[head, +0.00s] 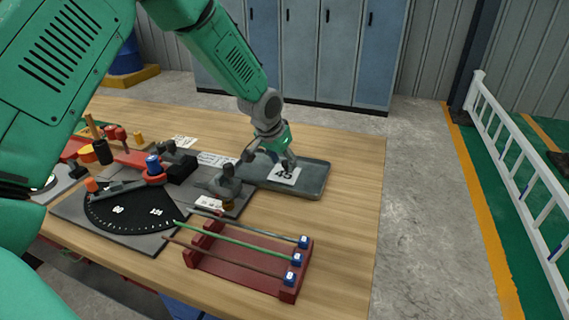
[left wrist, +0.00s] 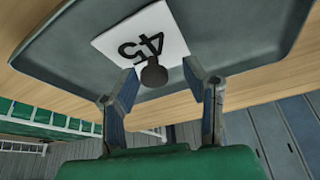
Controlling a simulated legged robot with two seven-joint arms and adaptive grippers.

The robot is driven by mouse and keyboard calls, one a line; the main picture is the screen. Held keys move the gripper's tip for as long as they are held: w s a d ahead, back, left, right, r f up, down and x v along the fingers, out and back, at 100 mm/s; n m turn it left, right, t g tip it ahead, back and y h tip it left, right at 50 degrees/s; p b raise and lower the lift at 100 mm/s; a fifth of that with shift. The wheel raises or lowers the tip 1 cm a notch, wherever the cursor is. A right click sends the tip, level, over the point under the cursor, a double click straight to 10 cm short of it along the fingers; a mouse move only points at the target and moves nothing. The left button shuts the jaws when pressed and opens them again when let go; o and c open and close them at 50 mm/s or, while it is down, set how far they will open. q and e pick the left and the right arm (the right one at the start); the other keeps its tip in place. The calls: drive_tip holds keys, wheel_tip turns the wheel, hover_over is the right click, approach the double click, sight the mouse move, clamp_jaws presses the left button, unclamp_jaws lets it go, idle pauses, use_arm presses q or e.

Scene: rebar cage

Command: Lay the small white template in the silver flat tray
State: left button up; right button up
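The small white template (head: 284,174) bears the number 45 and lies on the floor of the silver flat tray (head: 312,184). In the left wrist view the template (left wrist: 135,40) has a dark round knob (left wrist: 153,74) at its edge nearest my fingers. The tray (left wrist: 225,35) extends around it. My left gripper (head: 287,160) is over the tray, right at the template. In the left wrist view its fingers (left wrist: 160,75) are apart, with the knob between them and a gap on each side. My right gripper is out of view.
A red rack (head: 245,262) with several rods stands in front of the tray. A grey bending plate with a black dial (head: 125,210) and clamps lies to the left. The table (head: 345,220) is clear right of the tray.

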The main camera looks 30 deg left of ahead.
sight(272, 177)
use_arm(q)
drive_tip(key=v, duration=1.1)
drive_tip(key=shift+a+p, duration=0.2)
drive_tip(key=shift+p, duration=0.25)
drive_tip(key=shift+a+f, duration=0.15)
drive_tip(key=shift+a, duration=0.2)
